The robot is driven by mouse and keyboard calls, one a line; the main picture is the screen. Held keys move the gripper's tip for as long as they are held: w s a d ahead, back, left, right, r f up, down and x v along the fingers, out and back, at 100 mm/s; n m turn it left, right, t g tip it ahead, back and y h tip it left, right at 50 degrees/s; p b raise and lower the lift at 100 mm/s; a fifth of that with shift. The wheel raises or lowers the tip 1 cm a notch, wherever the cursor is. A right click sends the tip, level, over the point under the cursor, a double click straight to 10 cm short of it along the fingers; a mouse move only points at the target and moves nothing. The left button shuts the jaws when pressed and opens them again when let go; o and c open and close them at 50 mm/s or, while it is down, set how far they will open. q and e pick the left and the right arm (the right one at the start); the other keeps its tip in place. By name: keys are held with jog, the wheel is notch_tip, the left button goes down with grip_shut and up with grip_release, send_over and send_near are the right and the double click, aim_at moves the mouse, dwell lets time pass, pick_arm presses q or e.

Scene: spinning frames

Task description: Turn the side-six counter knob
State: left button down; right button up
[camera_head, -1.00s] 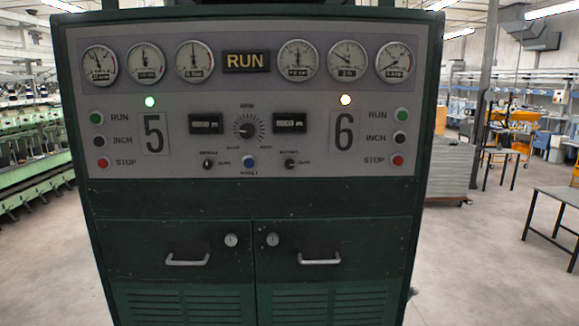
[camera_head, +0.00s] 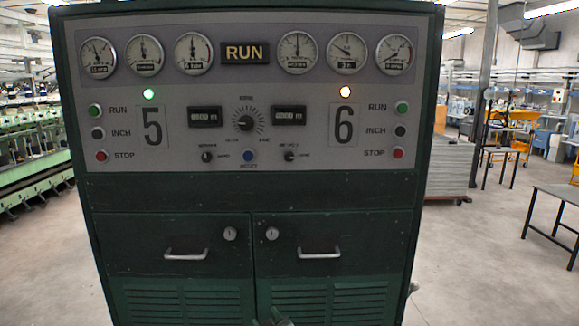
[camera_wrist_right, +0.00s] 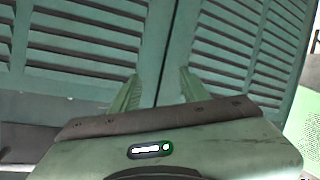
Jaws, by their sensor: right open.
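The side-six counter knob (camera_head: 289,156) is a small black knob on the grey panel, below the right counter display (camera_head: 289,115) and left of the big number 6 (camera_head: 343,124). Its label is too blurred to read. My right gripper (camera_head: 274,318) just shows at the bottom edge of the head view, far below the knob, in front of the lower cabinet doors. In the right wrist view, its two fingers (camera_wrist_right: 160,88) stand apart with nothing between them, facing the green louvred doors (camera_wrist_right: 90,28). My left gripper is not in view.
A similar left knob (camera_head: 207,156), a blue button (camera_head: 249,155) and a large central dial (camera_head: 246,123) sit close by. Right-side push buttons (camera_head: 401,108) are further right. Two door handles (camera_head: 319,254) stick out below the panel. Open floor lies right of the cabinet.

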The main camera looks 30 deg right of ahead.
jog(key=d+r+m+t+h, duration=0.1)
jog(key=r, duration=0.8)
jog(key=d+r+t+h, duration=0.1)
jog(key=r, duration=0.8)
jog(key=w+d+r+m+t+h, duration=0.1)
jog(key=r+t+h, duration=0.1)
jog(key=r, duration=0.7)
jog(key=shift+d+m+b, duration=0.3)
jog(key=shift+d, duration=0.05)
jog(key=m+t+h, duration=0.2)
jog(key=m+h, duration=0.1)
send_near(289, 158)
jog(key=p+x, duration=0.2)
jog(key=x, duration=0.5)
jog(key=shift+w+d+r, duration=0.15)
jog(key=shift+w+r, duration=0.1)
jog(key=shift+w+d+p, duration=0.15)
jog(key=shift+w+p, duration=0.15)
jog(key=shift+w, duration=0.05)
grip_shut()
